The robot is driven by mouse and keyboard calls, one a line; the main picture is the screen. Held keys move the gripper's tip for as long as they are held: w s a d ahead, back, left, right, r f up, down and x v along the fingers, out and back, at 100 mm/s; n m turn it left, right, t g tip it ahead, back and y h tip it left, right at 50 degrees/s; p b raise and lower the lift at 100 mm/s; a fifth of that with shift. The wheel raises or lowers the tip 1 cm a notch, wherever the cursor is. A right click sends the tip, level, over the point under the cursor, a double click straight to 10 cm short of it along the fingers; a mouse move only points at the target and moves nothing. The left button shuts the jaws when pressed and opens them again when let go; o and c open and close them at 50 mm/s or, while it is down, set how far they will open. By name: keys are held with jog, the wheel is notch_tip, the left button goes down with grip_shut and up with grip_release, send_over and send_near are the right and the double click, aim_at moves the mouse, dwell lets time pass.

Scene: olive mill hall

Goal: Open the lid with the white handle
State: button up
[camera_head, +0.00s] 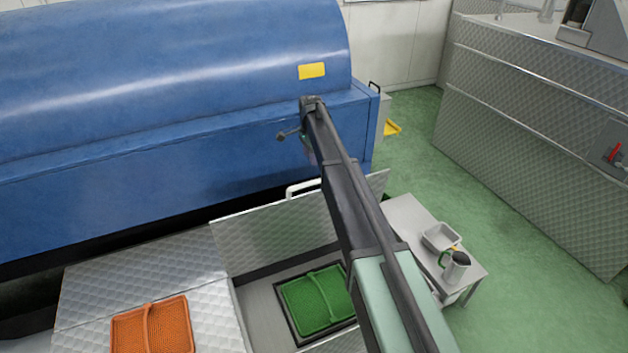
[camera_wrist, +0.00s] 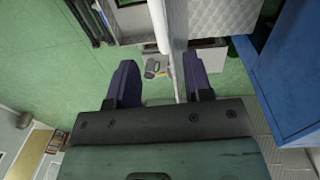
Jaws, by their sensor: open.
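The lid (camera_head: 275,232) is a quilted metal panel standing raised and tilted up in front of the blue machine. A white handle (camera_head: 303,187) sticks out at its upper edge, partly hidden by my arm. Below the lid is an open bay with a green basket (camera_head: 318,300) in it. In the wrist view my gripper (camera_wrist: 157,70) is open, its two dark fingers apart. A pale upright edge or bar (camera_wrist: 176,45) shows between the fingers, nearer the right one; I cannot tell whether it touches. In the head view the fingers are not clearly visible.
The large blue machine (camera_head: 170,90) stands close behind the lid. An orange basket (camera_head: 152,328) is at the lower left. A small metal table (camera_head: 410,220) with a tray (camera_head: 440,237) and a jug (camera_head: 456,266) stands at the right. Green floor is free beyond it.

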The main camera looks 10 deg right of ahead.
jog(key=f+b, duration=0.6)
jog(key=f, duration=0.1)
jog(key=f+b, duration=0.3)
jog(key=shift+s+f+b, duration=0.2)
jog(key=shift+s+b, duration=0.15)
jog(key=shift+s, duration=0.05)
jog(key=shift+r, duration=0.1)
grip_shut()
